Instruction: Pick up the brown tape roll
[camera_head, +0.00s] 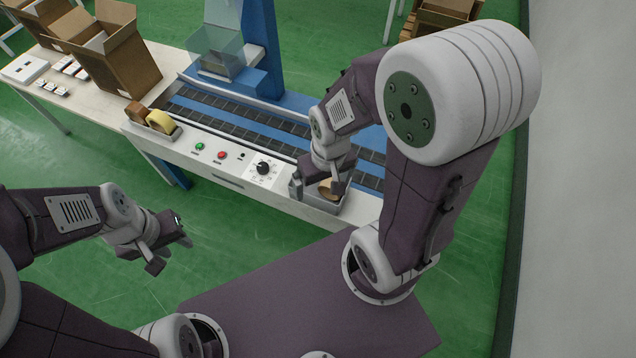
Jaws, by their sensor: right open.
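A brown tape roll (136,111) stands beside a yellow tape roll (160,122) in a small holder at the left of the machine's front ledge. Another tan-brown roll (328,187) sits in a grey tray (333,203) at the right end of the ledge, partly hidden by my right gripper. My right gripper (318,187) is open, pointing down over this tray, with its fingers around or just above the roll; I cannot tell if they touch it. My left gripper (172,252) is open and empty over the green floor, well away from the rolls.
The machine has a roller conveyor (240,116), buttons and a black knob (263,168) on its front ledge. A blue column (259,45) rises behind. Open cardboard boxes (120,62) stand on the left table. The green floor (235,240) before the machine is clear.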

